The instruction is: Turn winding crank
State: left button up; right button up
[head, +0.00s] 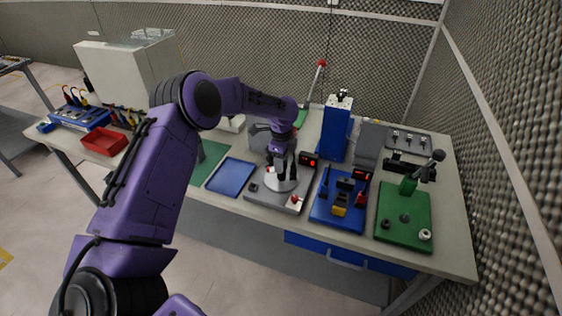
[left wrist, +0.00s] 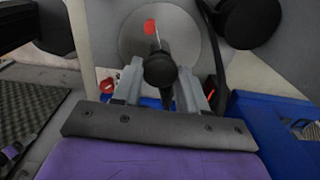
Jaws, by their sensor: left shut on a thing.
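My left gripper (head: 282,176) reaches down over the grey winding station (head: 258,200) in the middle of the bench. In the left wrist view its two grey fingers stand on either side of a round black crank knob (left wrist: 160,69), shut on it. Beyond the knob lies a pale round disc (left wrist: 185,35) with a red mark (left wrist: 150,27). The disc also shows under the gripper in the head view (head: 271,184). The fingers partly hide the crank, and its arm is hard to make out. My right gripper is not in view.
A blue tray (head: 231,176) lies left of the station. A blue fixture board (head: 325,211) and a green board (head: 402,225) with an upright stand to the right. A tall blue block (head: 335,135) stands behind. A textured wall borders the bench at right.

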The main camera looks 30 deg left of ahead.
pick_arm(q)
jog(key=shift+s+d+f+m+b, duration=0.15)
jog(key=shift+m+b, duration=0.1)
jog(key=shift+m, duration=1.2)
jog(key=shift+a+f+m+b, duration=0.1)
jog(key=shift+m+b, duration=0.1)
jog(key=shift+m, duration=1.25)
jog(key=shift+m+b, duration=0.45)
jog(key=shift+m, duration=2.15)
jog(key=shift+m+b, duration=0.45)
jog(key=shift+m, duration=2.25)
jog(key=shift+m+b, duration=0.55)
jog(key=shift+m, duration=2.05)
jog(key=shift+m+b, duration=0.55)
jog(key=shift+m, duration=0.35)
jog(key=shift+f+m+b, duration=0.1)
jog(key=shift+m+b, duration=0.7)
jog(key=shift+b, duration=0.05)
jog(key=m+b, duration=0.2)
jog(key=b, duration=0.2)
jog(key=shift+m+b, duration=0.6)
jog(key=shift+b, duration=0.8)
jog(key=shift+r, duration=0.2)
